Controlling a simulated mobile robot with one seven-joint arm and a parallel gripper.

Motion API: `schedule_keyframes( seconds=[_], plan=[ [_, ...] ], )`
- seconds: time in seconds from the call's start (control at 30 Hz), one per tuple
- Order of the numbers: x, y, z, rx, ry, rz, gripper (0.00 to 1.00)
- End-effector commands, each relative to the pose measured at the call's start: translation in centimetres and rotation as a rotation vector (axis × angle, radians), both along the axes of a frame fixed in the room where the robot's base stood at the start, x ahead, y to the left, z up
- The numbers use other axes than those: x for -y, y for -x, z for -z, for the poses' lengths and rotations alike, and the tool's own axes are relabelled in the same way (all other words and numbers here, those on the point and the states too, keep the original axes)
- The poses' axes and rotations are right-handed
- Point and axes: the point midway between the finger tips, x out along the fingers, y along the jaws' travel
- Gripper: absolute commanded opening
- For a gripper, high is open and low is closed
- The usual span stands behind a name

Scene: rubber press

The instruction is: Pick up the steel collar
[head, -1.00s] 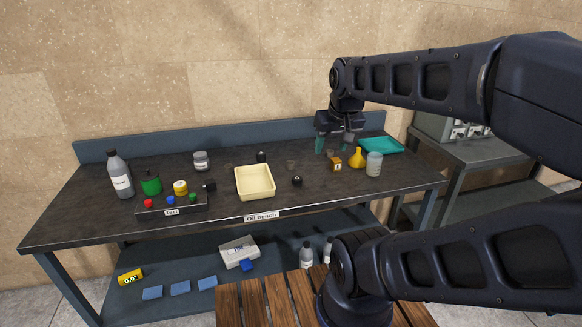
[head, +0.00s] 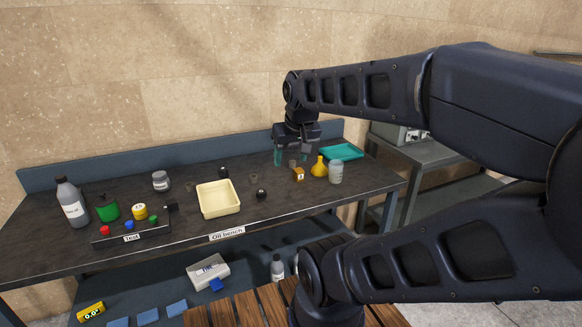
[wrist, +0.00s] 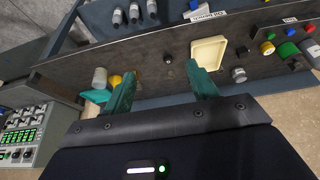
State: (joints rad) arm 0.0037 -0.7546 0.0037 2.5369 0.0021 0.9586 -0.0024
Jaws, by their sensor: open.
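My gripper (head: 291,158) is open and empty, with teal fingers pointing down near the back right of the oil bench. In the wrist view my gripper (wrist: 163,82) shows its two fingers wide apart. I cannot surely tell which piece is the steel collar. One small dull grey piece (head: 292,164) shows between or behind the fingers in the head view. Another small grey round piece (head: 254,181) lies right of the cream tray. Both are too small to make out a hole.
On the bench (head: 200,236) stand a cream tray (head: 232,208), a black knob (head: 261,194), an amber box (head: 298,174), a yellow flask (head: 319,168), a grey-white jar (head: 336,173) and a teal tray (head: 342,151). A tall bottle (head: 70,203) stands far left.

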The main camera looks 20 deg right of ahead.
Motion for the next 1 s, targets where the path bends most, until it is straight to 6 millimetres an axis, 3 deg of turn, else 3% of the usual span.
schedule_keyframes(
  seconds=[0.27, 0.43, 0.73, 1.0],
  plan=[
    [0.0, -0.1, 0.0, -0.001, 0.002, -0.006, 0.58],
    [0.0, -2.0, -0.6, -0.02, 0.036, -0.074, 0.58],
    [0.2, -9.2, -1.4, -0.082, 0.153, -0.341, 0.58],
    [0.1, -16.2, -0.8, -0.144, 0.249, -0.595, 0.58]
  ],
)
